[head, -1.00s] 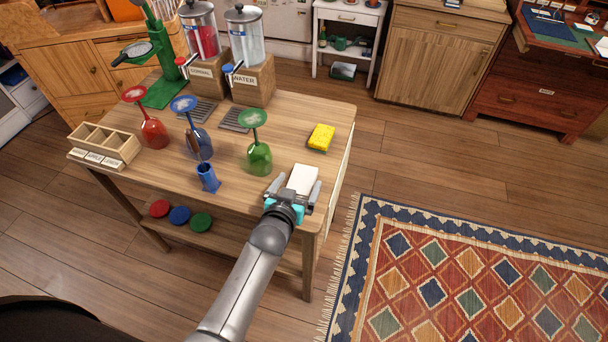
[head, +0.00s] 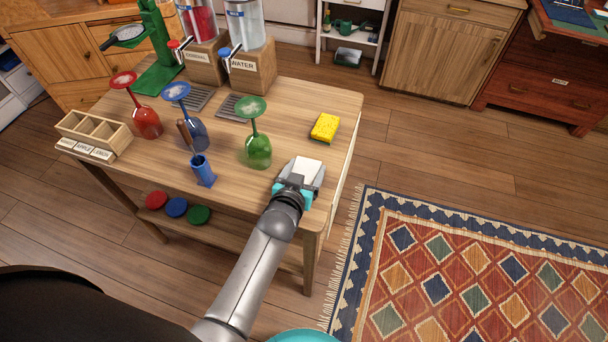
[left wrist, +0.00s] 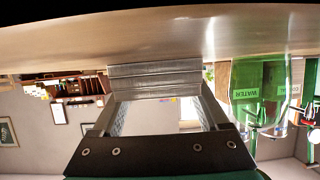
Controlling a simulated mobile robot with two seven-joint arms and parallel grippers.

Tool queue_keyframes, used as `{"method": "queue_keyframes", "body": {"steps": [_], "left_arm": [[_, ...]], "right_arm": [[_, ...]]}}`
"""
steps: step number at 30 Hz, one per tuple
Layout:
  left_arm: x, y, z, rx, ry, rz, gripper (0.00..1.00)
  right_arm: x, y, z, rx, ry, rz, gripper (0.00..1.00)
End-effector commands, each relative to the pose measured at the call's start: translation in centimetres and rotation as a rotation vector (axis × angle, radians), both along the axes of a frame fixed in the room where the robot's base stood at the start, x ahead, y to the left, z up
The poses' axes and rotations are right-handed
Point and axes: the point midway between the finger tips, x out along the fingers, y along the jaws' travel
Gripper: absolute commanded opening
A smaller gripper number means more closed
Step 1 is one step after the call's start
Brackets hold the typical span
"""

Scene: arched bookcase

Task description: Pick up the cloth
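The cloth (head: 306,167) is a small folded white block on the near right corner of the wooden table. My left gripper (head: 301,176) is at the cloth, its fingers spread along either side of it. In the left wrist view the picture is upside down. There the cloth (left wrist: 155,82) shows as a grey layered stack between the tips of my left gripper (left wrist: 160,100), against the table surface. A clear gap shows between the cloth and the palm. I see no firm squeeze on the cloth. My right gripper is not in view.
A green glass (head: 256,145) stands upside down left of the gripper, and a yellow sponge (head: 325,127) lies behind it. A blue holder (head: 202,170), blue glass (head: 191,125) and red glass (head: 142,115) stand farther left. Drink dispensers (head: 247,60) stand at the back.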

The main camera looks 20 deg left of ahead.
Motion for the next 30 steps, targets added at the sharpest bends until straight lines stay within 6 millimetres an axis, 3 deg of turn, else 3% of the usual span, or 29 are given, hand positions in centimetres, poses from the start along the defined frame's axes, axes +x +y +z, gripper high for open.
{"method": "queue_keyframes", "body": {"steps": [2,12,23,30], "left_arm": [[0.0,0.0,0.0,0.000,0.000,0.000,0.62],[0.0,0.0,0.0,0.000,0.000,0.000,0.24],[0.1,0.0,0.7,0.000,-0.002,0.000,0.23],[0.1,0.0,4.2,0.001,-0.004,0.000,0.23]], "right_arm": [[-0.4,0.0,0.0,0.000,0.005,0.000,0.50],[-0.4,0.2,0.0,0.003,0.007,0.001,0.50],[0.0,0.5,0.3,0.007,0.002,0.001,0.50],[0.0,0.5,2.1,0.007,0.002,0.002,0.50]]}}
